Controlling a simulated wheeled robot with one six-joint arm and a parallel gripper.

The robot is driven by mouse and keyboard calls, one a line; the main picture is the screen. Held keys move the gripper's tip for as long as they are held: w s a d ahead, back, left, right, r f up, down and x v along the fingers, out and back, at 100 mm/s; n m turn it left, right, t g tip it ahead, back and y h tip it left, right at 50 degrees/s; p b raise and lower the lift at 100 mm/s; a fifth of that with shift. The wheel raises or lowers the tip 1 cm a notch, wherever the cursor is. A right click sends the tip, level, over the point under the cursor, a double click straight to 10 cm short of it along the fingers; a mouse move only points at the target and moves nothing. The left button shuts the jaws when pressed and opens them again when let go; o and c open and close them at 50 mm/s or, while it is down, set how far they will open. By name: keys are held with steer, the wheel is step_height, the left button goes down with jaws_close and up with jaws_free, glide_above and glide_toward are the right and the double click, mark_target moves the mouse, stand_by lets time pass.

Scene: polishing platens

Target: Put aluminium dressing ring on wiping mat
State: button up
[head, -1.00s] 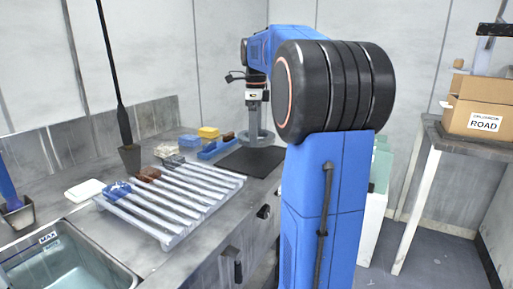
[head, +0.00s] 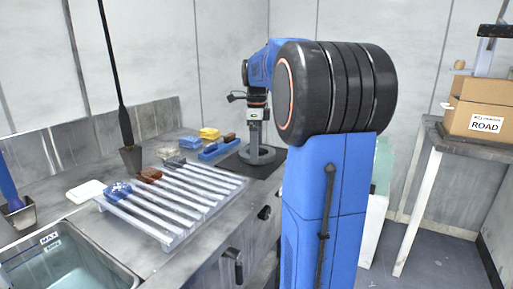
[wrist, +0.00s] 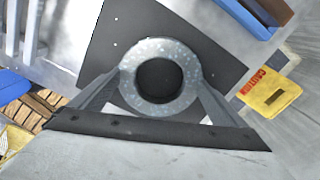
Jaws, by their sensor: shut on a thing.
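The aluminium dressing ring (head: 257,161) is a grey, speckled ring with a round hole, and it lies flat-side down over the wiping mat. It also shows in the wrist view (wrist: 131,72). My gripper (head: 255,140) points down from above and is shut on the ring; in the wrist view its two fingers (wrist: 159,86) press on opposite sides of the ring. The wiping mat (head: 233,165) is dark and flat on the bench, and spreads behind the ring in the wrist view (wrist: 118,36). I cannot tell whether the ring touches the mat.
A slatted rack (head: 180,200) stands on the bench left of the mat. A blue tray (head: 214,151) and a yellow block (head: 209,133) lie close behind the mat. A sink (head: 70,262) is at the front left. My arm hides the bench's right side.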

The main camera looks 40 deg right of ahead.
steer(key=o, duration=1.2)
steer(key=shift+r, duration=0.15)
step_height(320, 180, up, 12)
